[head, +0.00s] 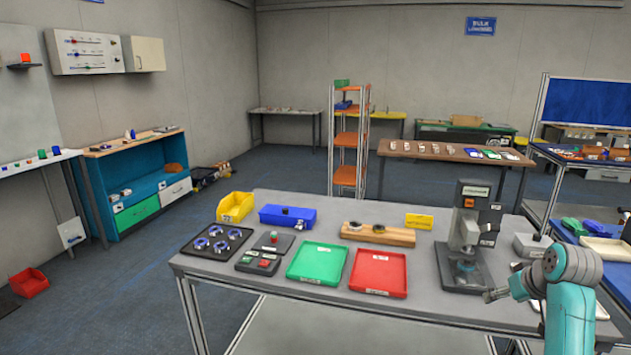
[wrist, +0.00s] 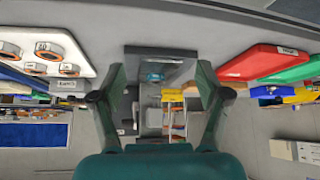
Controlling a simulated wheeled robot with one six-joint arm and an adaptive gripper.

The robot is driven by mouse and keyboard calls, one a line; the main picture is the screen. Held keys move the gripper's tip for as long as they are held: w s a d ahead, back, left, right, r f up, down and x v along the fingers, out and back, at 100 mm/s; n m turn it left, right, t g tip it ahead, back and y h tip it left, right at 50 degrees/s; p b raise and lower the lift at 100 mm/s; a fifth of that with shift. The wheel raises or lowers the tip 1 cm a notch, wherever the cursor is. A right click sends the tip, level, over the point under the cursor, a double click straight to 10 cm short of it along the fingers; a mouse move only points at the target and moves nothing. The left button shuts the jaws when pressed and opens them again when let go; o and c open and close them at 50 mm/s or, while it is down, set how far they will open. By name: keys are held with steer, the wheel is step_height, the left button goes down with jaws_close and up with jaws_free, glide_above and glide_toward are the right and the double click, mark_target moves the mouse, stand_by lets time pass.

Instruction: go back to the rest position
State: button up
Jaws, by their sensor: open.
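My gripper (head: 497,294) is at the lower right in the head view, at the end of my teal arm, low beside the grey bench's right part. In the wrist view my gripper (wrist: 160,75) has its two dark green fingers spread apart, with nothing held between them. The grey scanner-like station (head: 480,215) stands on the bench behind and left of the gripper. Its dark base (wrist: 160,52) shows beyond the fingers in the wrist view. I cannot tell the exact gap to it.
The grey bench (head: 330,308) carries a green tray (head: 317,262), a red tray (head: 379,272), a black tray of rings (head: 185,247), a yellow bin (head: 236,207) and a blue box (head: 288,216). A white tray with round parts (wrist: 82,62) is left in the wrist view. Open floor (head: 130,300) lies left.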

steer(key=s+a+f+t, duration=0.1)
steer(key=s+a+f, duration=0.35)
steer(key=f, duration=0.35)
steer(key=s+a+f+t, duration=0.1)
steer(key=s+a+f, duration=0.35)
steer(key=f, duration=0.35)
steer(key=s+a+f, duration=0.4)
steer(key=a+f, duration=0.1)
steer(key=f, duration=0.4)
steer(key=s+a+f+t+h, duration=0.1)
steer(key=s+a+f, duration=0.15)
steer(key=s, duration=0.25)
steer(key=s+a+f+t, duration=0.1)
steer(key=s+a, duration=0.2)
steer(key=s, duration=0.2)
steer(key=s+a, duration=0.4)
steer(key=s, duration=0.7)
steer(key=s+a+r+t, duration=0.2)
steer(key=s+r, duration=0.6)
steer(key=s, duration=0.3)
steer(key=s+a+r+t+y, duration=0.1)
steer(key=s+a+r, duration=0.1)
steer(key=s+r, duration=0.5)
steer(key=s, duration=0.4)
steer(key=shift+a+r+n+t, duration=0.3)
steer(key=shift+a+r+t, duration=0.05)
steer(key=shift+r+t, duration=0.05)
